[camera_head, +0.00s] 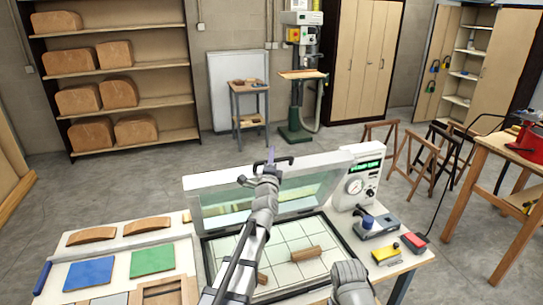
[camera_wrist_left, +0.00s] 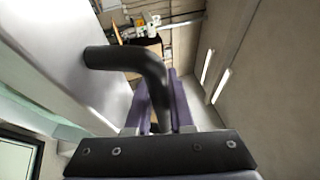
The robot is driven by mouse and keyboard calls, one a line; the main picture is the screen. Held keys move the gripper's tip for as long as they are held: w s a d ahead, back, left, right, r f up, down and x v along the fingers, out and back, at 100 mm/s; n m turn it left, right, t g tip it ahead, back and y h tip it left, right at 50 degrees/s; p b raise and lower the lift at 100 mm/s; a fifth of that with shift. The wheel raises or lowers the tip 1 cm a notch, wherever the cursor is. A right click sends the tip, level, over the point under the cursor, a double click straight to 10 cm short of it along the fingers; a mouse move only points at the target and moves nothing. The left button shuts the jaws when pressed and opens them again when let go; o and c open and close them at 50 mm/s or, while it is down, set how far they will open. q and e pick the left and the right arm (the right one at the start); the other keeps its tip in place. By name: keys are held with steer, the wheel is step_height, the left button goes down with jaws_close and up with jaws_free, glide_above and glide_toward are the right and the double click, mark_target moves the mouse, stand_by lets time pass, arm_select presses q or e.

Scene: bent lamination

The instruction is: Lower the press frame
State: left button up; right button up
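The press frame (camera_head: 210,212) stands raised and tilted at the back of the press bed, with a clear greenish sheet in it. Its black handle (camera_head: 287,161) is at the top edge. My left gripper (camera_head: 271,156) is at this handle. In the left wrist view the bent black handle (camera_wrist_left: 155,75) passes between the purple fingers of my left gripper (camera_wrist_left: 160,105), which look closed against it. Under the frame, the white gridded press bed (camera_head: 270,262) carries small brown curved wooden pieces (camera_head: 306,254). Part of my right arm shows at the bottom; its fingertips are out of sight.
A control box (camera_head: 355,185) with a lit display stands right of the frame. Blue (camera_head: 89,273) and green (camera_head: 152,260) sheets and curved wood pieces (camera_head: 147,225) lie left.

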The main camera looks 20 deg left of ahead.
arm_select(q)
jaws_close()
stand_by(1.1)
